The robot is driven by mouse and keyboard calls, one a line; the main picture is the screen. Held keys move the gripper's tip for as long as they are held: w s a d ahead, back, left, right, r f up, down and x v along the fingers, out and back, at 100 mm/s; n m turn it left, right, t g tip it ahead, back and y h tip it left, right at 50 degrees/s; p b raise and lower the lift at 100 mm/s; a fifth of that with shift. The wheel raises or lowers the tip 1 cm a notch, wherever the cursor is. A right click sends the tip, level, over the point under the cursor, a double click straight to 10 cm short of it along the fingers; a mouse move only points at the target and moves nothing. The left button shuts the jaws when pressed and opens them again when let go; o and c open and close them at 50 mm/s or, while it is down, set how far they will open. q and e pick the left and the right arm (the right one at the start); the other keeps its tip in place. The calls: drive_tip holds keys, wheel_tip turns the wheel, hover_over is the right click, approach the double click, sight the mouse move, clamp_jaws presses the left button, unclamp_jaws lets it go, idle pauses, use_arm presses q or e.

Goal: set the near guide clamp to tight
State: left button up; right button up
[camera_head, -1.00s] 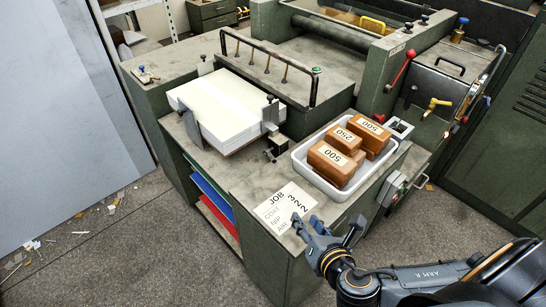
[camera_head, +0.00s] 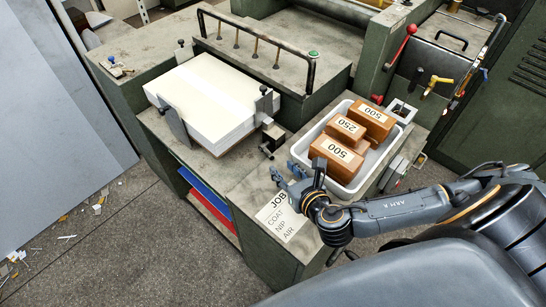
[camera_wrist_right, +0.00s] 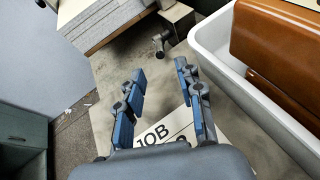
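The paper stack (camera_head: 215,100) stands on the feeder table between upright guide plates. At its near right corner is a guide plate (camera_head: 264,104) with a metal clamp block and a small dark lever (camera_head: 267,150), which I take for the near guide clamp. The clamp lever also shows in the right wrist view (camera_wrist_right: 161,40), ahead of the fingers. My right gripper (camera_head: 297,174) is open and empty above the table, just short of the clamp and apart from it. Its spread blue-tipped fingers (camera_wrist_right: 160,75) frame bare table. I cannot tell how tight the clamp is. My left gripper is out of view.
A white tray (camera_head: 377,178) with brown blocks marked 500 and 250 stands close to the right of my gripper. A JOB card (camera_head: 279,217) lies under the gripper. A black rail (camera_head: 262,38) crosses behind the stack. Bare table lies between card and clamp.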

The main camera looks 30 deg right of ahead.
sight(273, 159)
drive_tip(key=x, duration=0.7)
drive_tip(key=shift+w+f, duration=0.1)
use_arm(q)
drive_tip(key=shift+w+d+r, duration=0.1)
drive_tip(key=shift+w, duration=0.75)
use_arm(e)
clamp_jaws()
